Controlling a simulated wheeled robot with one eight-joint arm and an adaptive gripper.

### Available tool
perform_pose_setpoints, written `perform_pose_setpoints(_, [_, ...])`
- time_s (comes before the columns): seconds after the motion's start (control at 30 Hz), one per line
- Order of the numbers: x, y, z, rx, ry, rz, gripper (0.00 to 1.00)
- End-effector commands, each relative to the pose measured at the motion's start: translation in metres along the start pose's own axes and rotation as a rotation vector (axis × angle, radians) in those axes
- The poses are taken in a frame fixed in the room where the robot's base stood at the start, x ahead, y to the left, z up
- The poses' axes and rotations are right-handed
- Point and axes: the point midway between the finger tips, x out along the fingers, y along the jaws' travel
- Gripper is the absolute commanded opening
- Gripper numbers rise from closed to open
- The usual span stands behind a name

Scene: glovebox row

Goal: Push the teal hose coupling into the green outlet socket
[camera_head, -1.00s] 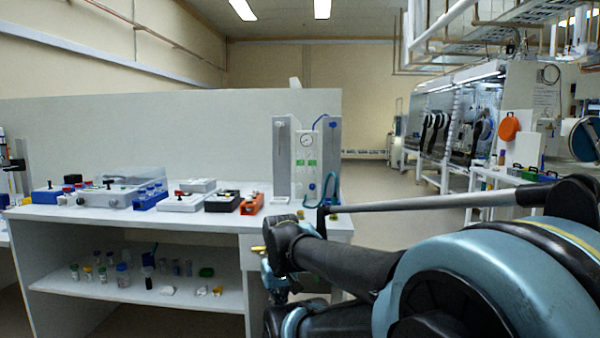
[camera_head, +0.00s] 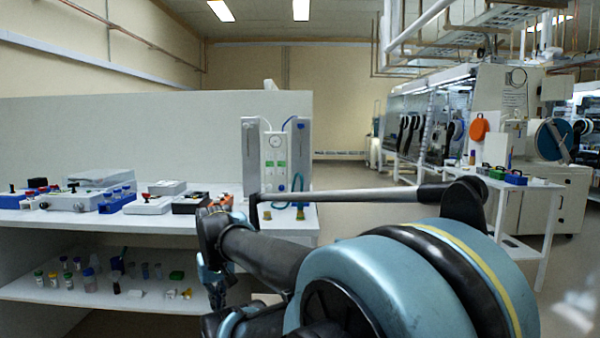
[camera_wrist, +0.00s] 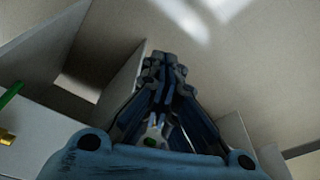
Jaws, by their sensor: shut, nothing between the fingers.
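Small green patches show on the panel face; I cannot tell whether one is the green outlet socket. My gripper (camera_wrist: 163,62) shows in the wrist view with its fingers together and nothing between them. It is over the floor beside grey bench panels, apart from the hose. In the head view my arm hides part of the bench front, and the fingertips are not clear.
The white bench (camera_head: 130,222) holds several instrument boxes, with bottles on its lower shelf (camera_head: 150,292). Two brass-coloured pieces stand near its right end. A white side table (camera_head: 510,187) with coloured bins stands at the right. Open floor lies between them.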

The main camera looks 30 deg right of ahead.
Motion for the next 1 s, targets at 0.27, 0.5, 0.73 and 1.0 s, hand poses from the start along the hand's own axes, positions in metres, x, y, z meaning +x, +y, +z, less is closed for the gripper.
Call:
perform_pose_setpoints(0.27, [-0.075, 0.035, -0.081, 0.373, -0.032, 0.03, 0.0])
perform_pose_setpoints(0.5, [-0.132, 0.086, -0.153, 0.721, -0.058, 0.06, 0.0])
perform_pose_setpoints(0.73, [-0.175, 0.152, -0.213, 1.055, -0.079, 0.091, 0.0])
perform_pose_setpoints(1.0, [-0.215, 0.249, -0.268, 1.445, -0.101, 0.13, 0.0])
